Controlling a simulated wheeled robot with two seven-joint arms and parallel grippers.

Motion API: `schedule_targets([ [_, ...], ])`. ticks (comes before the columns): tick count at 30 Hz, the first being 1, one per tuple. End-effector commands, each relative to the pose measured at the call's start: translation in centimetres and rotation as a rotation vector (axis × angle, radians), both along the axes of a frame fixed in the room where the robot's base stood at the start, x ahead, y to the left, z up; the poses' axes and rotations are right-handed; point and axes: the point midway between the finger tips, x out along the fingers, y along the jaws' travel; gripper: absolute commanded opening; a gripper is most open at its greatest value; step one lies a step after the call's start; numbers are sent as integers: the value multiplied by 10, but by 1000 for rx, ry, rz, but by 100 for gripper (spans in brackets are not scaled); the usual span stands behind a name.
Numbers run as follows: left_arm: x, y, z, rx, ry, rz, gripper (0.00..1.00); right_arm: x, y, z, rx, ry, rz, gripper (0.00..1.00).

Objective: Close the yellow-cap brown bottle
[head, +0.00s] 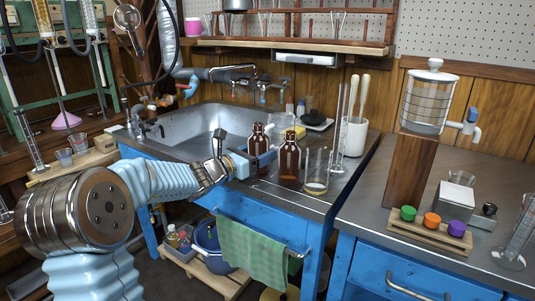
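Two brown glass bottles stand upright near the front edge of the steel counter, right of the sink. The left brown bottle (257,139) is partly hidden by my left gripper (258,163). The right brown bottle (289,161) stands just beside it, nearer the front. My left gripper's blue fingers are at the lower part of the left bottle; I cannot tell whether they grip it. A small yellow thing (298,131) lies behind the right bottle; I cannot tell whether it is a cap. Whether either bottle carries a cap is too small to tell. My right gripper is out of view.
Glass beakers (317,172) stand close to the right bottle. A white pot (354,137) with pestles stands behind them. Green, orange and purple caps sit on a wooden rack (427,236) at the right. The sink (200,128) lies left; a green towel (252,253) hangs below.

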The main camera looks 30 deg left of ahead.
Motion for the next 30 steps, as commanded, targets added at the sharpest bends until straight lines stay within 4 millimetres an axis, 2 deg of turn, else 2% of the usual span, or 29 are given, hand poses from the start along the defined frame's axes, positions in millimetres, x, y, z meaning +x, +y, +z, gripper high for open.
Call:
schedule_targets([
  [1,0,0,0,0,0,0,48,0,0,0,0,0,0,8],
  [6,0,0,1,0,-2,0,22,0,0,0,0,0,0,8],
  [20,0,0,7,1,-3,-1,21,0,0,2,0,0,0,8],
  [30,-2,1,36,0,-4,-1,21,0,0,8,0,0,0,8],
])
